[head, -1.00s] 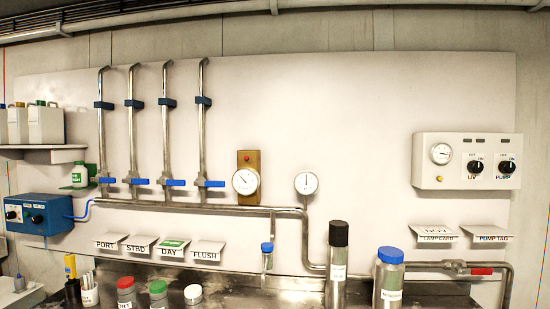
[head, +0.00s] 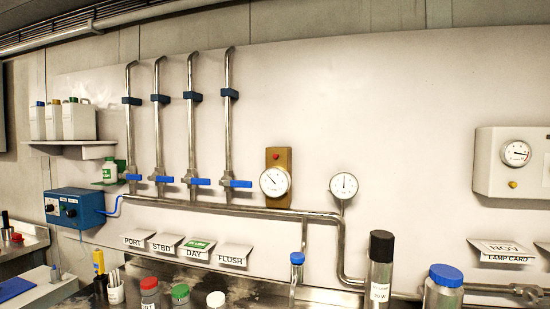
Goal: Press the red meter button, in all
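A small red button (head: 276,156) sits near the top of a brass-coloured plate (head: 285,159) on the white wall panel, a little left of the picture's middle. A round white dial meter (head: 274,182) is mounted on the same plate, just below the button. Nothing covers the button or the dial. Neither of my grippers shows in the head view, so I cannot see their state.
A second gauge (head: 343,185) is to the right. Several blue-handled valves (head: 197,181) line the pipes at left. Below stand a black-capped cylinder (head: 380,266), a blue-capped jar (head: 443,289) and smaller capped jars. The panel around the button is clear.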

